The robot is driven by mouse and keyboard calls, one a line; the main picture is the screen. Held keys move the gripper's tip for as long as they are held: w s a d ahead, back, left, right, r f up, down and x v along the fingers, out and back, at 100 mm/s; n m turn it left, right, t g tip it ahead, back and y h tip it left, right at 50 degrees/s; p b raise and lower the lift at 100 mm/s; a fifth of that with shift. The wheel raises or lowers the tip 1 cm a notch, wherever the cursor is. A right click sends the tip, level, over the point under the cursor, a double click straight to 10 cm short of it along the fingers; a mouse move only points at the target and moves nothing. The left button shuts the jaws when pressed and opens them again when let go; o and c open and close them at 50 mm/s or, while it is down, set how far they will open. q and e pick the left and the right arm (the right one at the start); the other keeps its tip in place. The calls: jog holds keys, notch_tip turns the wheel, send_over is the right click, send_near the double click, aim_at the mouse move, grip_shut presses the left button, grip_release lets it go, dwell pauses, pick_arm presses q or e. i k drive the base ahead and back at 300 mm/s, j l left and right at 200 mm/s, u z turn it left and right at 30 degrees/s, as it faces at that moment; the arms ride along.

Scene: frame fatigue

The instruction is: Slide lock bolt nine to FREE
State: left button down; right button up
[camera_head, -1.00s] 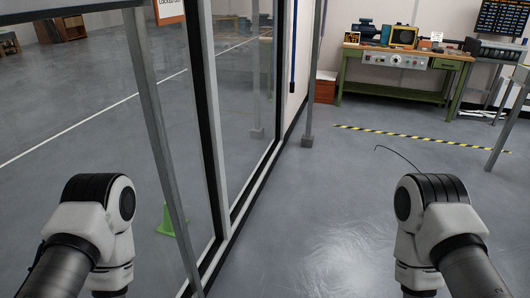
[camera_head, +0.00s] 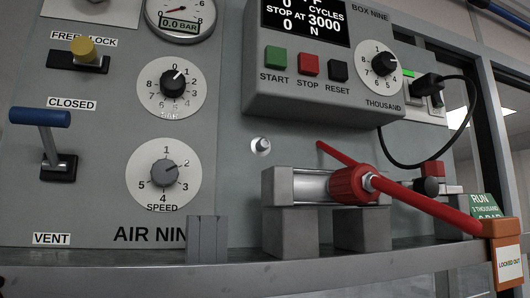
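The lock bolt (camera_head: 82,48) is a yellow knob on a short black slot plate (camera_head: 78,64) at the upper left of the grey panel. A white label (camera_head: 62,35) just above it reads FREE on the left and LOCK on the right. The knob overlaps the middle of the label, so I cannot tell for sure which end the bolt sits at. The panel (camera_head: 225,165) carries the name AIR NINE, partly hidden at its end. Neither of my grippers shows in this view.
Below the bolt is a blue-handled lever (camera_head: 40,118) between CLOSED and VENT. Two dials (camera_head: 172,84) and a 0.0 BAR gauge (camera_head: 181,12) are to its right. A control box (camera_head: 320,85) and a red bar (camera_head: 420,200) with an orange LOCKED OUT tag (camera_head: 508,262) fill the right.

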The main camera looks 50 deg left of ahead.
aim_at(84, 51)
jog(key=i+l+u, duration=0.15)
jog(key=u, duration=1.45)
jog(key=j+u, duration=0.2)
jog(key=u, duration=0.2)
jog(key=i+j+u, duration=0.1)
jog(key=u, duration=0.3)
jog(key=k+j, duration=0.1)
jog(key=j, duration=0.25)
